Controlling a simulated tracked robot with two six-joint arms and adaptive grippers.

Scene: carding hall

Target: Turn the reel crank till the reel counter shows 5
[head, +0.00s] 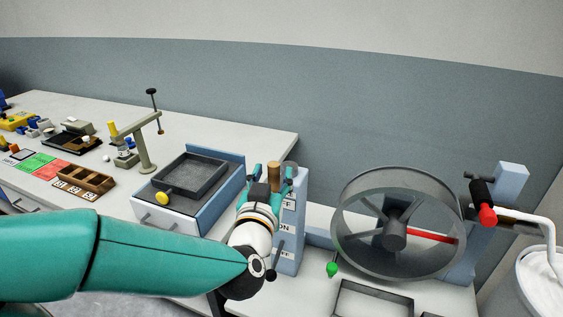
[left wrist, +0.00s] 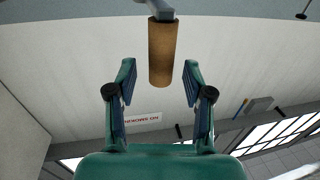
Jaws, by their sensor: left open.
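The reel (head: 372,181) is a grey open drum with a red spoke, standing at the right of the head view. A wooden handle (head: 274,168), which looks like the crank grip, stands above the blue box with OFF and ON labels. It also shows in the left wrist view (left wrist: 161,50), hanging from a grey arm. My left gripper (head: 272,183) is open at this handle. In the left wrist view its fingers lie either side of the handle's line, apart from it. Whether the handle is fully between them I cannot tell. I cannot make out a counter reading. My right gripper is not in view.
A blue-sided unit with a dark tray (head: 222,176) and yellow knob stands left of the gripper. A green-tipped lever (head: 332,269) is before the reel. A red-ended black part (head: 487,214) and white pipe (head: 550,250) stand right. Several small items crowd the far-left table.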

